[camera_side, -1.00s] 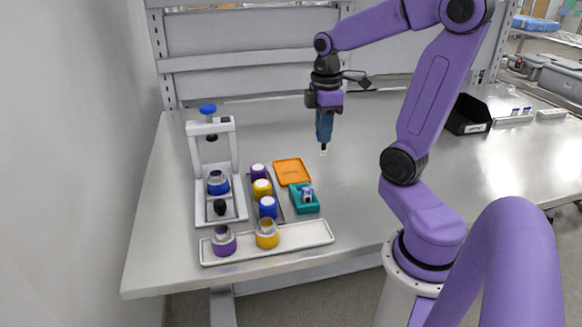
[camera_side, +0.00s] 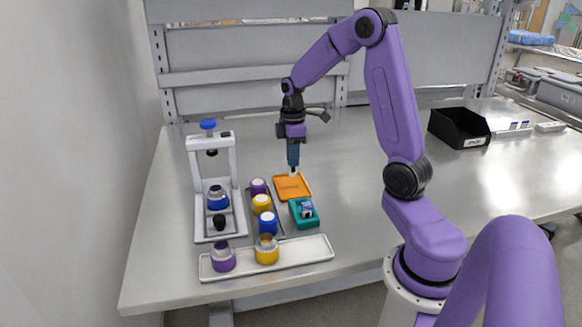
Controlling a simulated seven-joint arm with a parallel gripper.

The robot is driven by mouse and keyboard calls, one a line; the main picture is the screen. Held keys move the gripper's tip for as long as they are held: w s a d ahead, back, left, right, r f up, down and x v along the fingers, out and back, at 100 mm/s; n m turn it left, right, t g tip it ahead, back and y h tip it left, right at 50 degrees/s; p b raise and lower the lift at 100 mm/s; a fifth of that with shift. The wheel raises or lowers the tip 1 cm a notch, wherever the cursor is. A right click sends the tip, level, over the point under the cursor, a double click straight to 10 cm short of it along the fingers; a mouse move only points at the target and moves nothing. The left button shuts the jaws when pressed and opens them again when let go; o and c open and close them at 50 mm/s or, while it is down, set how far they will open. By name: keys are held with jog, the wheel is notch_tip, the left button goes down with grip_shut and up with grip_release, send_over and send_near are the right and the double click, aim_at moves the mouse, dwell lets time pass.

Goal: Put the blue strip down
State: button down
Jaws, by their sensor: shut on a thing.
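My gripper (camera_side: 293,166) points straight down over the far edge of the orange tray (camera_side: 292,187). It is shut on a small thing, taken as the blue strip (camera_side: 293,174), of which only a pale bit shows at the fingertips. Its blue colour cannot be made out at this size. The strip is at or just above the far part of the tray; whether it touches cannot be told. The orange tray looks otherwise empty.
A teal block (camera_side: 304,213) with a small piece in it sits just in front of the orange tray. Left of it, purple, yellow and blue-capped jars (camera_side: 261,204) stand in a row. A white press stand (camera_side: 238,190) is further left. A white tray (camera_side: 310,248) holds two jars in front. A black bin (camera_side: 459,127) is far right.

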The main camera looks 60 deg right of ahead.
jog(key=shift+w+d+f, duration=0.15)
jog(key=shift+w+f, duration=0.1)
jog(key=shift+f, duration=0.15)
jog(key=shift+w+f, duration=0.2)
jog(key=shift+f, duration=1.5)
jog(key=c, duration=1.1)
grip_release()
jog(key=shift+f, duration=0.15)
